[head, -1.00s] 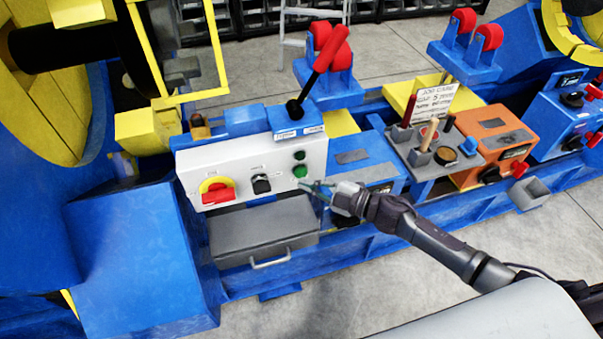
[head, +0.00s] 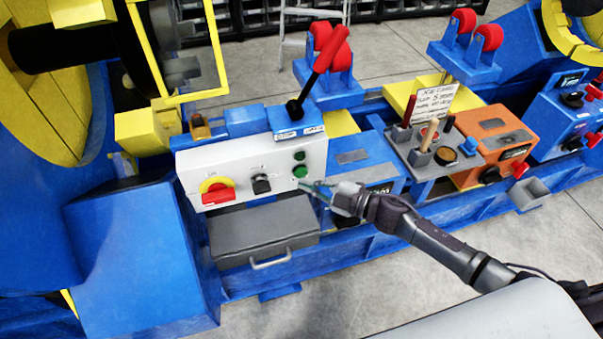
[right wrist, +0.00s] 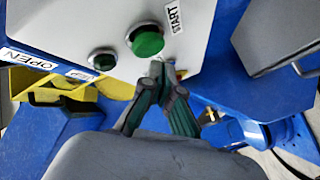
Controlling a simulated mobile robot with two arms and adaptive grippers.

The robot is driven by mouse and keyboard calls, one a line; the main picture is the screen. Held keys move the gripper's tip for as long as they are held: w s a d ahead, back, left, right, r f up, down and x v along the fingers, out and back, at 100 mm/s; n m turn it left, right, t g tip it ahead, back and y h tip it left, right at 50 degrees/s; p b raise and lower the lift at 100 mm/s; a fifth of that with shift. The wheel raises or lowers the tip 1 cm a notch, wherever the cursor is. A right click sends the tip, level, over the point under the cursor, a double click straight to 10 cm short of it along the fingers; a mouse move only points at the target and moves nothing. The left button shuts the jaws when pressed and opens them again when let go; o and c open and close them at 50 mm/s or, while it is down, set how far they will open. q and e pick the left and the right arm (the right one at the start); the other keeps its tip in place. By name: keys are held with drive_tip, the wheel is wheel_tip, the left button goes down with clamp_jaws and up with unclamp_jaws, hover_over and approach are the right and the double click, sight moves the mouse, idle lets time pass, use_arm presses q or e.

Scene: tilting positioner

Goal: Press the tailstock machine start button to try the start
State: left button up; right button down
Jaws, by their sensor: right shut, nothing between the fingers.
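The large green button (head: 300,171) sits at the right end of the white control panel (head: 240,165). In the right wrist view the same green button (right wrist: 147,41) is beside a START label (right wrist: 174,20). My right gripper (head: 304,184) is shut and empty, with its fingertips just below the button in the head view. In the right wrist view its fingertips (right wrist: 160,68) are close to the button's edge and appear apart from it; whether they touch the panel I cannot tell. A smaller green button (right wrist: 103,59) is beside the large one. My left gripper is not in view.
The panel also holds a red-and-yellow rotary switch (head: 216,192) and a black selector (head: 261,184). A red-handled lever (head: 323,62) rises above it. A grey drawer box (head: 262,236) is below. An orange box (head: 490,150) and a grey tool tray (head: 417,162) stand right.

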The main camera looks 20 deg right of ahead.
drive_tip(key=shift+w, duration=0.2)
drive_tip(key=shift+w, duration=0.2)
drive_tip(key=shift+w, duration=0.45)
idle(0.6)
idle(0.4)
drive_tip(key=shift+s+p, duration=0.3)
drive_tip(key=shift+s, duration=0.6)
drive_tip(key=s+p, duration=0.2)
drive_tip(key=s, duration=0.3)
